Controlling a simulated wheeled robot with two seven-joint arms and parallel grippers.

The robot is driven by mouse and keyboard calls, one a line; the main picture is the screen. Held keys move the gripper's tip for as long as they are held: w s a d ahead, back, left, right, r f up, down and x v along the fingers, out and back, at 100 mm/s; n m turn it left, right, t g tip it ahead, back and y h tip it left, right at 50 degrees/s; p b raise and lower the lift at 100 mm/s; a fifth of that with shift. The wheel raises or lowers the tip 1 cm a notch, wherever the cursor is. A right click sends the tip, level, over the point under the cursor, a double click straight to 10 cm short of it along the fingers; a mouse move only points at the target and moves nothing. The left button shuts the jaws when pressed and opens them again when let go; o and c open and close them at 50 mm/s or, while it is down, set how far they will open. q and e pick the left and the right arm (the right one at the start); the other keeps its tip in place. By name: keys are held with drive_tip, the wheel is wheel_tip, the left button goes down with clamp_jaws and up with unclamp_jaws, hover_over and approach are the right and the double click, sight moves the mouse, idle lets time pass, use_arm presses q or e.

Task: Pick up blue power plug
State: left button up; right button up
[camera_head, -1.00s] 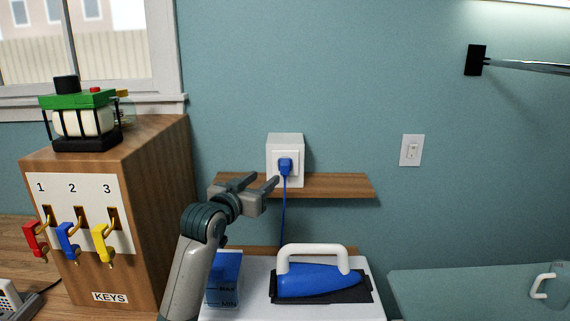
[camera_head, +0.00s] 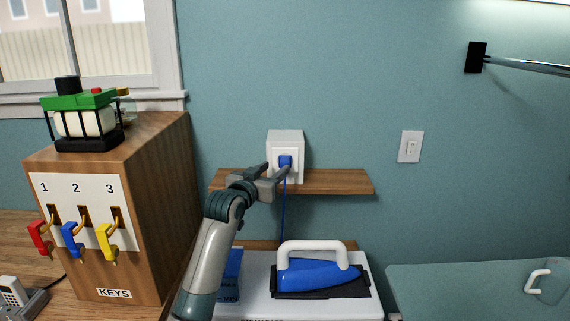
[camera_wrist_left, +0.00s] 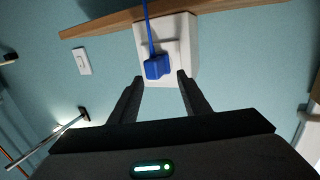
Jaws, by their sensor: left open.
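The blue power plug (camera_head: 285,161) sits in the white socket box (camera_head: 286,138) on the wall shelf, with its blue cord hanging down. In the left wrist view the plug (camera_wrist_left: 157,67) shows between and beyond the two fingertips, on the face of the white box (camera_wrist_left: 181,32). My left gripper (camera_head: 275,171) is open and empty, close in front of the plug; its fingers do not appear to touch it. In the left wrist view the open fingers (camera_wrist_left: 160,80) point at the box. One finger partly covers the plug in the head view. My right gripper is not in view.
The wooden shelf (camera_head: 335,182) runs under the box. Below are a blue iron (camera_head: 318,277) with a white handle and a blue container (camera_head: 229,275). A wooden key cabinet (camera_head: 158,190) stands left of my arm. A light switch (camera_head: 410,147) is on the wall to the right.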

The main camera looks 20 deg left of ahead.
sight(283, 160)
use_arm(q)
drive_tip(key=shift+w+d+p, duration=0.25)
drive_tip(key=shift+w+p, duration=0.35)
drive_tip(key=shift+w, duration=0.55)
drive_tip(key=shift+w+d+p, duration=0.2)
drive_tip(key=shift+w+p, duration=0.35)
drive_tip(key=shift+w, duration=0.6)
drive_tip(key=shift+c, duration=0.4)
drive_tip(key=shift+s, duration=0.1)
clamp_jaws()
